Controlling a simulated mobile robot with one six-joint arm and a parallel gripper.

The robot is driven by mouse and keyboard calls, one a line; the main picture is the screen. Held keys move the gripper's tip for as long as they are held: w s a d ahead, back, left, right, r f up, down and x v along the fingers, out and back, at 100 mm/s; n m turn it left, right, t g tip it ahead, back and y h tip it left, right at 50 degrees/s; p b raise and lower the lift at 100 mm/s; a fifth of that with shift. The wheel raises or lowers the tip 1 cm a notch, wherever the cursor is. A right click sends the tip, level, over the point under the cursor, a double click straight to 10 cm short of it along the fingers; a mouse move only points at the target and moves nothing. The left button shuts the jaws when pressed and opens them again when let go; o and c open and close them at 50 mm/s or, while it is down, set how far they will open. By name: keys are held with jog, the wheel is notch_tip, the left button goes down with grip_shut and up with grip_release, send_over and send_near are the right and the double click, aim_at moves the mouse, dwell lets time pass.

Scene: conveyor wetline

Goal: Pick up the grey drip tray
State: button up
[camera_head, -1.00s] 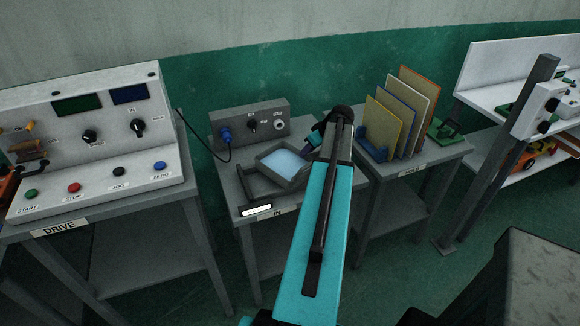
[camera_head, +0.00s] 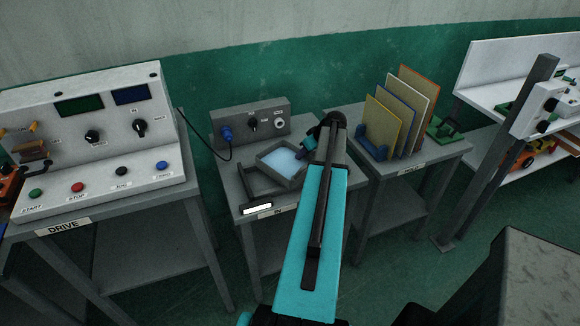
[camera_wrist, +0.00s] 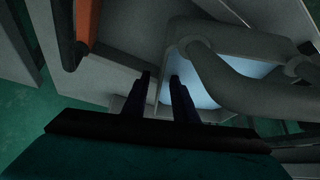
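The grey drip tray (camera_head: 276,174) holds pale blue liquid and sits on the grey table labelled IN, in front of a small control box. My gripper (camera_head: 309,143) is at the tray's right side in the head view, and my arm hides part of that side. In the wrist view my gripper's two dark fingers (camera_wrist: 161,84) stand apart. The tray (camera_wrist: 235,38) is just beyond them, the right finger overlapping its blue inside and the left finger outside it. I cannot tell whether they touch its wall. A curved grey bar (camera_wrist: 230,84) crosses over the tray.
The control box (camera_head: 250,121) with a blue plug stands behind the tray. A dark bracket with a lit strip (camera_head: 257,210) lies at the table's front left. The HOLD table at right carries upright coloured panels (camera_head: 395,118). The DRIVE console (camera_head: 95,140) stands at left.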

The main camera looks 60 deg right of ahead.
grip_shut()
jog(key=shift+r, duration=0.1)
dwell(1.2)
